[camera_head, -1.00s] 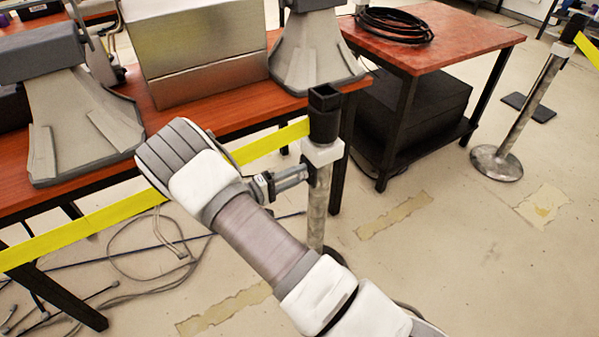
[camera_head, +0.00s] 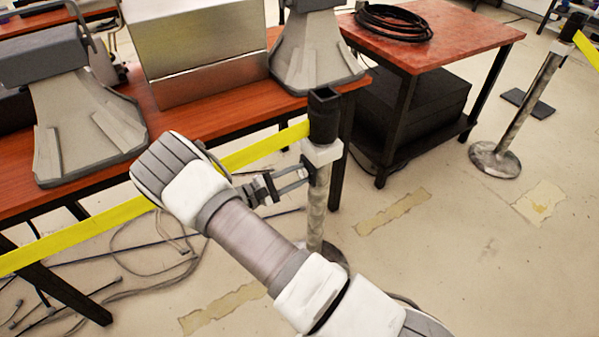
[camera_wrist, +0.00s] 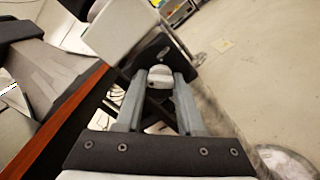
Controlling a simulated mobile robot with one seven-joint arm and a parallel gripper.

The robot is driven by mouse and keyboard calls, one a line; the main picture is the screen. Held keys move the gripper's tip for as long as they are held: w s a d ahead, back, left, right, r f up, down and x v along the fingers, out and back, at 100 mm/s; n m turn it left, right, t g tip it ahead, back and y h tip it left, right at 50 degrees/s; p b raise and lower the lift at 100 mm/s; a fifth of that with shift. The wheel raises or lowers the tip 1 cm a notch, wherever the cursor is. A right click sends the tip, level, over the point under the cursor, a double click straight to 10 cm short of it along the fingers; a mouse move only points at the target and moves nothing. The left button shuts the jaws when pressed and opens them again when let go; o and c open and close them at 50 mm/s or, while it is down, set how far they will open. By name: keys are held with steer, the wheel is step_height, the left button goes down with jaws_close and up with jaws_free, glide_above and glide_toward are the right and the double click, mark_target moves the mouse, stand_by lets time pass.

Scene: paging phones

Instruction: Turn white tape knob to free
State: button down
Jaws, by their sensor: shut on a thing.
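A silver post (camera_head: 319,205) stands by the corner of a wooden table. It has a black head (camera_head: 323,118) and a white collar (camera_head: 322,153), with yellow tape (camera_head: 265,148) stretching to the left behind my arm. My gripper (camera_head: 309,173) reaches the post from the left, at the height of the collar and just below it. In the wrist view, the small white knob (camera_wrist: 160,76) sits between the fingertips of my gripper (camera_wrist: 163,80), and they are shut on it. In the head view the knob is mostly hidden by the fingers.
The wooden table (camera_head: 200,122) with grey machines and a metal box is close behind the post. A red-topped table (camera_head: 460,40) holds a coiled black cable (camera_head: 392,22). Another post (camera_head: 530,110) stands at right.

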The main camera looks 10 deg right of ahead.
steer(key=shift+n, duration=0.3)
steer(key=c, duration=0.5)
jaws_free()
steer(key=p+v, duration=0.1)
steer(key=v, duration=1.6)
steer(key=shift+s+a+p, duration=0.1)
steer(key=shift+a+p, duration=0.1)
steer(key=shift+p, duration=0.15)
